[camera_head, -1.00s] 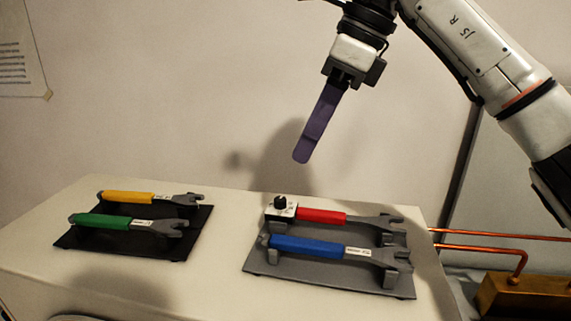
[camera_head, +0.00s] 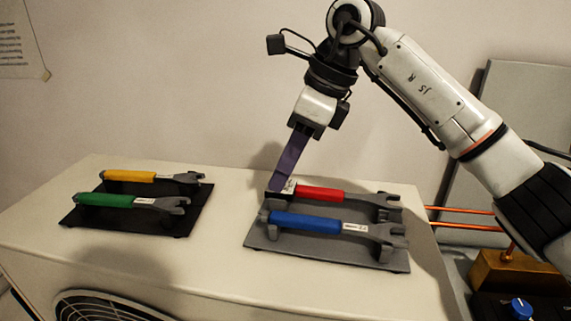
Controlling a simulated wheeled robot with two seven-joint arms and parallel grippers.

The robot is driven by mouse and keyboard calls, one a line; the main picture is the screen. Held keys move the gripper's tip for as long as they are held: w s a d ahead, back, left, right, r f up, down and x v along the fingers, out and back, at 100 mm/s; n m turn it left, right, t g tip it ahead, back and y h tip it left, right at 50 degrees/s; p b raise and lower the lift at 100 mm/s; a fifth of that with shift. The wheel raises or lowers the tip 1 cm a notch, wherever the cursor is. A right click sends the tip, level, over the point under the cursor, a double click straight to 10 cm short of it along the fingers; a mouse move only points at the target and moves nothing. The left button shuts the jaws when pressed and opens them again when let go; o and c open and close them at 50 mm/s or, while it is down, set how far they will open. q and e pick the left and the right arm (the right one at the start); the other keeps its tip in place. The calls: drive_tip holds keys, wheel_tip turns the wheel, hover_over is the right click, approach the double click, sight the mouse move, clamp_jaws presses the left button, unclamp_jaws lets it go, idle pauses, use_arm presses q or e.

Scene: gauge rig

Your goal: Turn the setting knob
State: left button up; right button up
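A blue knob (camera_head: 520,308) with a pale mark sits on a black panel at the bottom right corner, partly cut off by the frame. A small white block (camera_head: 289,187) stands at the left end of the red-handled wrench; its black top knob is now hidden behind my fingers. The frame does not settle which of these is the setting knob. My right gripper (camera_head: 275,188) points down with purple fingers, their tips at the white block. The fingers overlap edge-on, so their opening and any contact are unclear. My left gripper is out of view.
A red-handled wrench (camera_head: 320,194) and a blue-handled wrench (camera_head: 305,222) lie on a grey rack (camera_head: 330,257). Yellow and green wrenches (camera_head: 130,176) lie on a black rack (camera_head: 130,221) at left. Copper pipes (camera_head: 465,226) run to a brass block (camera_head: 500,268) at right.

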clamp_jaws()
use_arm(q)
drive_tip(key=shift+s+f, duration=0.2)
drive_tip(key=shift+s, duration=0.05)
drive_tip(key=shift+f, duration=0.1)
